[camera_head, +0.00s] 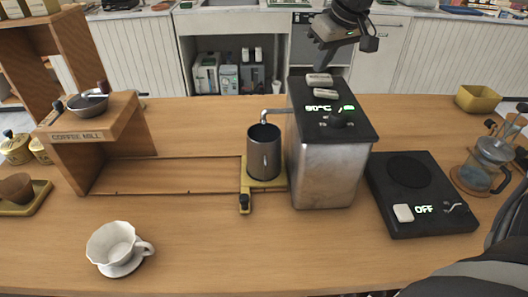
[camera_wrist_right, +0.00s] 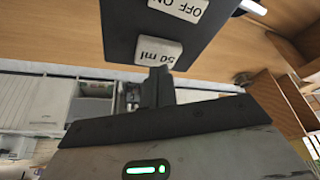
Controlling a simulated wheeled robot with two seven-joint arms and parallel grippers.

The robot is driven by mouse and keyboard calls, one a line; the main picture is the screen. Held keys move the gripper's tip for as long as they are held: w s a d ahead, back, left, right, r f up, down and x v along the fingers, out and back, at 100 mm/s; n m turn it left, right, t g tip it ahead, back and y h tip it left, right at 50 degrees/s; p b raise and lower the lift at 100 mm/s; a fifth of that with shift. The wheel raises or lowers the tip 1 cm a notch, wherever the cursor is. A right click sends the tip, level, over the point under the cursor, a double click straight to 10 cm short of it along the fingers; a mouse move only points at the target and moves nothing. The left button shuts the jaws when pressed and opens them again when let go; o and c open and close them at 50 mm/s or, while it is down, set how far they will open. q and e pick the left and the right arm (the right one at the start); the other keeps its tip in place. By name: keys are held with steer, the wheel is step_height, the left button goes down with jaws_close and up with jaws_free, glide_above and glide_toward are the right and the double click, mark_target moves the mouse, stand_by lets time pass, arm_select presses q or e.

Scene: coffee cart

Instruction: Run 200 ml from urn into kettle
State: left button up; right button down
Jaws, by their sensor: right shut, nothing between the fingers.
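The urn (camera_head: 325,172) is a steel box with a black top, a green temperature readout and a spout on its left side. The kettle (camera_head: 263,155), a dark open metal cylinder, stands upright on a yellow stand under the spout (camera_head: 268,113). My right gripper (camera_head: 322,64) is shut and empty over the back of the urn's top. In the right wrist view its closed fingertips (camera_wrist_right: 160,74) are at the edge of a pale 50 ml button (camera_wrist_right: 158,52); I cannot tell if they touch. An OFF/ON switch (camera_wrist_right: 180,8) is beside that button. My left gripper is not in view.
A black hot plate (camera_head: 420,203) reading OFF is right of the urn. A glass pot (camera_head: 485,170) stands farther right. A wooden coffee mill stand (camera_head: 92,125) is at left, and a white dripper (camera_head: 115,245) is front left. The front middle of the counter is clear.

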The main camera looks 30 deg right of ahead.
steer(key=shift+f, duration=0.8)
steer(key=shift+r, duration=1)
steer(key=shift+f, duration=1.05)
stand_by(1.0)
steer(key=shift+r, duration=1)
stand_by(1.3)
steer(key=shift+r, duration=2.55)
